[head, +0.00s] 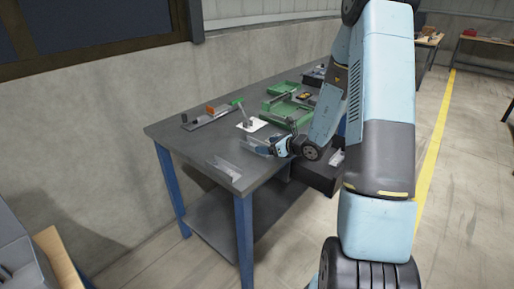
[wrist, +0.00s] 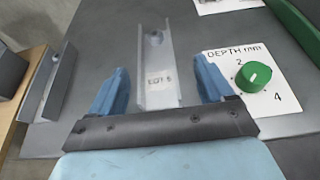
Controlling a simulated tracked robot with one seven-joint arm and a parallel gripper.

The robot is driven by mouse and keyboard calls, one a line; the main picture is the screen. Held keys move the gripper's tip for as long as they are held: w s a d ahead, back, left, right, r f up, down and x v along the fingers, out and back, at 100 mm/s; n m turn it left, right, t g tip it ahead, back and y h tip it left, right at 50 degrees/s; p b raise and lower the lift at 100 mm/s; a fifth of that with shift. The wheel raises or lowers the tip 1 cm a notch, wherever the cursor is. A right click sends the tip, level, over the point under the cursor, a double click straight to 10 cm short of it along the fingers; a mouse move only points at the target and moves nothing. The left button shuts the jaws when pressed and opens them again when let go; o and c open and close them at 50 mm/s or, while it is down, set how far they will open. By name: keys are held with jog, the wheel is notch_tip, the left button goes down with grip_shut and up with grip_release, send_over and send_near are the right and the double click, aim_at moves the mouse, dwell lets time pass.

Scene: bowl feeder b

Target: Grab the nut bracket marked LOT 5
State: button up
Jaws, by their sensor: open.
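A pale grey metal channel-shaped bracket (wrist: 156,60) lies between my fingers in the wrist view. Its small lettering looks like LOT 5, but the last character is blurred. My gripper (wrist: 161,72) is open, with one blue finger on each side of the bracket's near end. I cannot tell whether either finger touches it. In the head view my gripper (head: 262,147) is low over the workbench, and it and the arm partly hide that bracket. A second similar bracket (wrist: 55,85) lies to the left in the wrist view; it shows near the bench's front end in the head view (head: 225,168).
A white card marked DEPTH with a green knob (wrist: 253,77) is close to the right finger. Green trays (head: 287,108) stand farther along the workbench (head: 180,140). The bench's front end is near.

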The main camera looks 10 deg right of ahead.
jog(key=x, duration=0.4)
jog(key=shift+w+a+f, duration=0.1)
jog(key=shift+w+a, duration=0.1)
jog(key=shift+a, duration=0.2)
jog(key=shift+c, duration=0.5)
jog(key=c, duration=1)
